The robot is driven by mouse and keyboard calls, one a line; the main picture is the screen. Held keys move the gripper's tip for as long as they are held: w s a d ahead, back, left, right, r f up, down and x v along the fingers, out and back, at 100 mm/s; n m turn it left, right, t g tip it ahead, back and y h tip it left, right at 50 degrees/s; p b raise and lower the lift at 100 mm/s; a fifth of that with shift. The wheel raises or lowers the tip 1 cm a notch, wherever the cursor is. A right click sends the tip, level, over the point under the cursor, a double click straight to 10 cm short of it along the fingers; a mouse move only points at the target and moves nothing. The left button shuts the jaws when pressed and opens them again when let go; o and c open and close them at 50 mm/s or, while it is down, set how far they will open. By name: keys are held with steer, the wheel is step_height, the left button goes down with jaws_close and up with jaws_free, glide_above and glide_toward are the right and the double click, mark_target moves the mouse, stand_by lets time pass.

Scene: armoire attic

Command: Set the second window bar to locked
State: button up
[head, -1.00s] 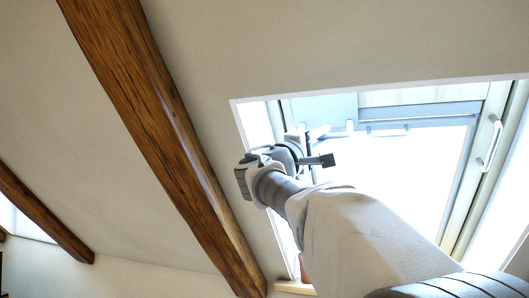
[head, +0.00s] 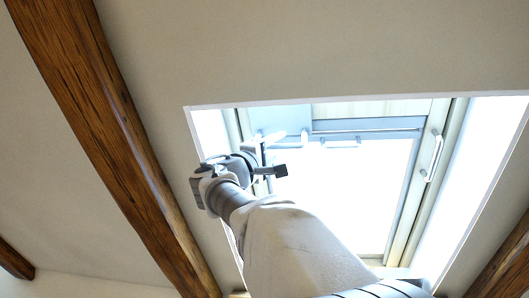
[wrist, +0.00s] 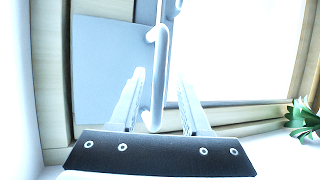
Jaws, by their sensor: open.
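A skylight window (head: 318,130) with a pale frame is set in the sloping ceiling in the head view. A pale bar handle (wrist: 156,85) stands between the two fingers of my gripper (wrist: 160,88) in the wrist view. The fingers are open, with a gap to the bar on each side. In the head view my gripper (head: 280,140) is at the window's left side, where my arm hides part of the frame. Another white bar handle (head: 432,158) is on the window's right side. I cannot tell which bar counts as the second.
A wooden beam (head: 125,150) runs down the ceiling left of my arm. Another beam (head: 500,265) is at the lower right. A small fitting (head: 341,142) sits on the window's upper rail. A green plant (wrist: 301,118) shows at the right in the wrist view.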

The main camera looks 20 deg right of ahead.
steer(key=b+v, duration=0.5)
steer(key=v, duration=1.2)
steer(key=shift+s+a, duration=0.1)
steer(key=shift+a, duration=0.05)
steer(key=s+d+f+g+y, duration=0.1)
steer(key=s+d+f+y, duration=0.15)
steer(key=f, duration=0.55)
steer(key=s+d+f+g+y, duration=0.2)
steer(key=f+y, duration=0.2)
steer(key=f, duration=0.4)
steer(key=s+d+f+g+y, duration=0.1)
steer(key=s+d+f+y, duration=0.2)
steer(key=f, duration=0.6)
steer(key=s+a+f+m+y, duration=0.1)
steer(key=s+a+f+y, duration=0.2)
steer(key=f, duration=0.4)
steer(key=s+a+f+m+g+y, duration=0.1)
steer(key=s+a+f+y, duration=0.3)
steer(key=f, duration=0.4)
steer(key=s+a+f+m+g+y, duration=0.1)
steer(key=s+a+f+y, duration=0.2)
steer(key=s+f, duration=0.3)
steer(key=shift+f+m, duration=0.4)
steer(key=shift+f, duration=0.3)
